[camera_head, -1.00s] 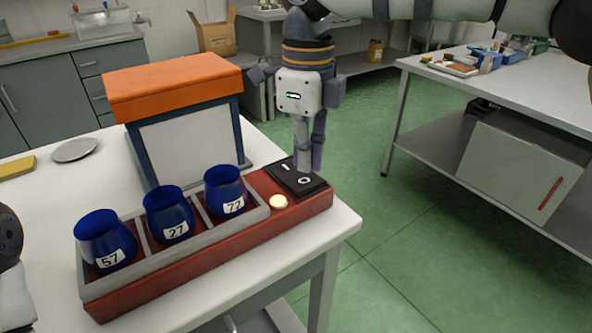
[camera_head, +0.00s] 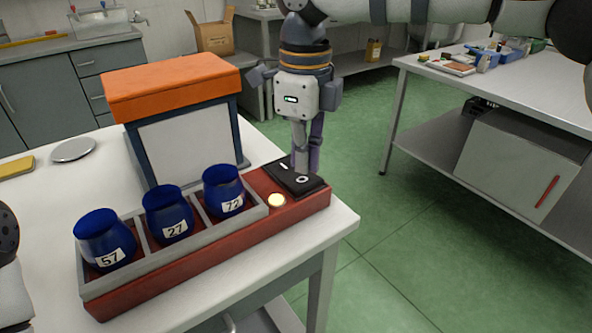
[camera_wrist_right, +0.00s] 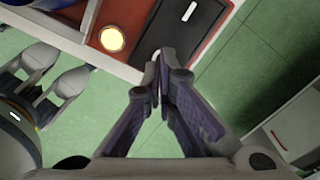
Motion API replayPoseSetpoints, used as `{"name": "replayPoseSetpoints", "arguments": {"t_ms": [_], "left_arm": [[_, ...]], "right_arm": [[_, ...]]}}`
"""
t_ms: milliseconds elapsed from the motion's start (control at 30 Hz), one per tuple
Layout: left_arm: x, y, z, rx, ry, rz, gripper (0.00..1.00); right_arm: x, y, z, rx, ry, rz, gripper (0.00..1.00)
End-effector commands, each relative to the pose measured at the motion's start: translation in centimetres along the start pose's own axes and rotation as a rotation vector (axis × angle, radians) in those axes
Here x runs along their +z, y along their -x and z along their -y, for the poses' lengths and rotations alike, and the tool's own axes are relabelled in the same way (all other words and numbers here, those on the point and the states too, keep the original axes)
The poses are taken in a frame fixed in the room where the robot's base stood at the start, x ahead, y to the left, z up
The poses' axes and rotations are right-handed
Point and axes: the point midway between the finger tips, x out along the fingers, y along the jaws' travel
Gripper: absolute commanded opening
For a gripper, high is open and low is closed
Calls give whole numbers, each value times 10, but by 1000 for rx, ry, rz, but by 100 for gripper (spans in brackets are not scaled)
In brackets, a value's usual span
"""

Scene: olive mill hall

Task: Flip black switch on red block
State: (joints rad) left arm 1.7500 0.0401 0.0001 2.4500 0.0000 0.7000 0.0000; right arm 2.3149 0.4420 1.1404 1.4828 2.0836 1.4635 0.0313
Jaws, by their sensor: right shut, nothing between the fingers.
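The red block (camera_head: 232,249) lies along the front edge of the white table. The black switch (camera_head: 312,187) sits on its right end, with a dash mark and a ring mark on top. It also shows in the wrist view (camera_wrist_right: 178,30). A lit lamp (camera_head: 277,200) is beside the switch on the block. My right gripper (camera_head: 301,170) points down at the far side of the switch, its fingers together and empty. In the wrist view its fingertips (camera_wrist_right: 160,62) lie close below the switch's edge; I cannot tell if they touch it.
Blue cups marked 57 (camera_head: 104,243), 27 (camera_head: 167,218) and 72 (camera_head: 223,193) stand in a grey rack on the block. Behind is a stand with an orange top (camera_head: 170,84). Green floor lies to the right, then another table (camera_head: 480,84).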

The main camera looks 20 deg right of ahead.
Motion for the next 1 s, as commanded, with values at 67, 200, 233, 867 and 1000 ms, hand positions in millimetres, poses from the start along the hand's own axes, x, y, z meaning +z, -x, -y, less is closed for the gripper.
{"name": "replayPoseSetpoints", "arguments": {"t_ms": [67,200,233,867,1000], "left_arm": [[0,0,0,0,0,0,49],[0,0,0,0,0,0,49],[0,0,0,0,0,0,49],[0,0,0,0,0,-1,49],[0,0,0,0,0,-1,49]], "right_arm": [[0,0,0,0,0,0,0],[0,0,0,0,0,0,0],[0,0,0,0,0,0,0],[0,-6,0,-1,0,0,0],[0,-8,0,-1,0,0,0]]}}
